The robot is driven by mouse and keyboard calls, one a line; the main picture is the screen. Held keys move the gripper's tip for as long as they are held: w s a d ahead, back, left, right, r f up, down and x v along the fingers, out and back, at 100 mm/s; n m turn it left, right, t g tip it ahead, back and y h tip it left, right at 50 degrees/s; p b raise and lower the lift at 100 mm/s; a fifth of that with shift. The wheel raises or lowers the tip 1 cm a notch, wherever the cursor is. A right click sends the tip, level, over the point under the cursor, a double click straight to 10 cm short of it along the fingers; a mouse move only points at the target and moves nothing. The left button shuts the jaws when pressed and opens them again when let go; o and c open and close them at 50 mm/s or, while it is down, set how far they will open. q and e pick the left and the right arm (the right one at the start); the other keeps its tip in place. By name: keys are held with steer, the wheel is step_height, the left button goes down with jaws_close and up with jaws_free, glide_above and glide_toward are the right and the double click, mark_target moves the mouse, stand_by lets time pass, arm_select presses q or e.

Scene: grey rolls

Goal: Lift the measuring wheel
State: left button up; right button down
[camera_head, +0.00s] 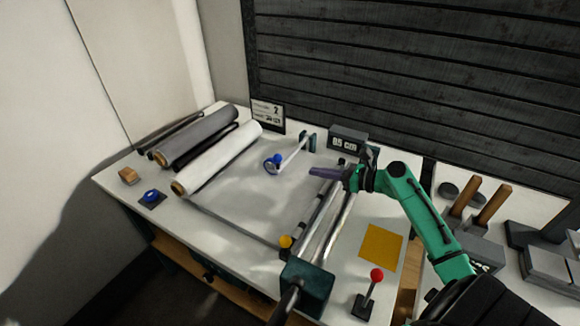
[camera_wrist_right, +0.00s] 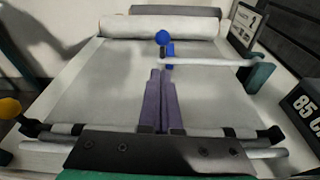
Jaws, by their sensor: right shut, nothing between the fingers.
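The measuring wheel (camera_head: 270,166) is a blue ring at the end of a white bar (camera_head: 292,154), which runs to a teal post (camera_head: 309,142) at the back of the table. A blue knob sits at the wheel. In the right wrist view the wheel (camera_wrist_right: 169,54) shows nearly edge-on beyond my fingertips, with the blue knob (camera_wrist_right: 162,37) above it. I cannot tell whether it touches the grey sheet. My right gripper (camera_head: 311,171) is shut and empty, its purple fingers (camera_wrist_right: 160,72) pointing toward the wheel but apart from it. My left gripper is not in view.
Grey and white rolls (camera_head: 220,153) lie at the left. A display reading 85 cm (camera_head: 347,141) and a sign (camera_head: 267,116) stand at the back. Metal bars, a yellow knob (camera_head: 285,241), a teal block (camera_head: 309,280) and a red-topped lever (camera_head: 376,276) are nearer the front.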

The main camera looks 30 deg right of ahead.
glide_toward(279, 166)
steer(key=x, duration=0.5)
steer(key=shift+w+r+p, duration=0.1)
steer(key=shift+p, duration=0.2)
steer(key=shift+w+a+f, duration=0.2)
steer(key=shift+w+f, duration=0.05)
steer(key=shift+w, duration=0.2)
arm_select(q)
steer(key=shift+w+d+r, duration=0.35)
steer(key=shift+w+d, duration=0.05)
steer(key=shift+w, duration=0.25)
arm_select(e)
steer(key=shift+r, duration=0.1)
arm_select(q)
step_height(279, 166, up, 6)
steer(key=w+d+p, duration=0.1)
steer(key=p, duration=0.5)
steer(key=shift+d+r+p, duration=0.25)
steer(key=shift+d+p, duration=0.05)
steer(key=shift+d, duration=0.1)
arm_select(e)
steer(key=w+d+r+m+y, duration=0.1)
steer(key=w+d+r+m, duration=0.1)
steer(key=d+r, duration=0.3)
steer(key=w+d+r+m, duration=0.3)
steer(key=d+r, duration=0.1)
steer(key=r, duration=0.7)
steer(key=shift+w+d+r+g+y, duration=0.35)
steer(key=shift+d+g+y, duration=0.05)
